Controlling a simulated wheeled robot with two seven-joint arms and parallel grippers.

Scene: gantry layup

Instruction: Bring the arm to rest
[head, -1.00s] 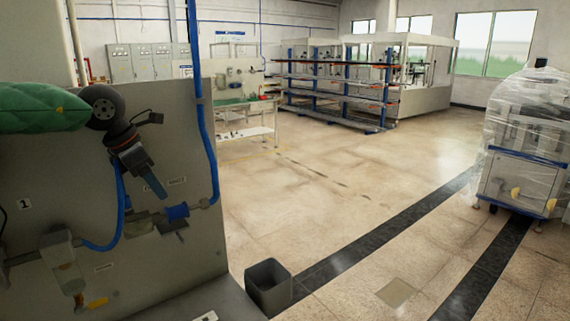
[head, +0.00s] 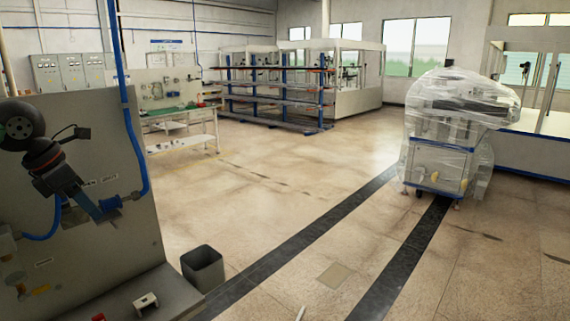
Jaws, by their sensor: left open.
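My left arm comes in at the left edge of the head view, in front of a grey panel (head: 95,130). My left gripper (head: 101,217) is a dark body with blue fingers pointing down and to the right. It is open, and I see nothing held in it. It overlaps a blue fitting (head: 111,203) on the panel in the picture; I cannot tell whether they touch. My right gripper is not in view.
A blue hose (head: 133,135) runs down the panel. A grey bin (head: 203,268) stands on the floor beside the panel's base. A wrapped machine (head: 440,140) stands at right, a workbench (head: 180,141) and a rack (head: 275,90) behind. The middle floor is clear.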

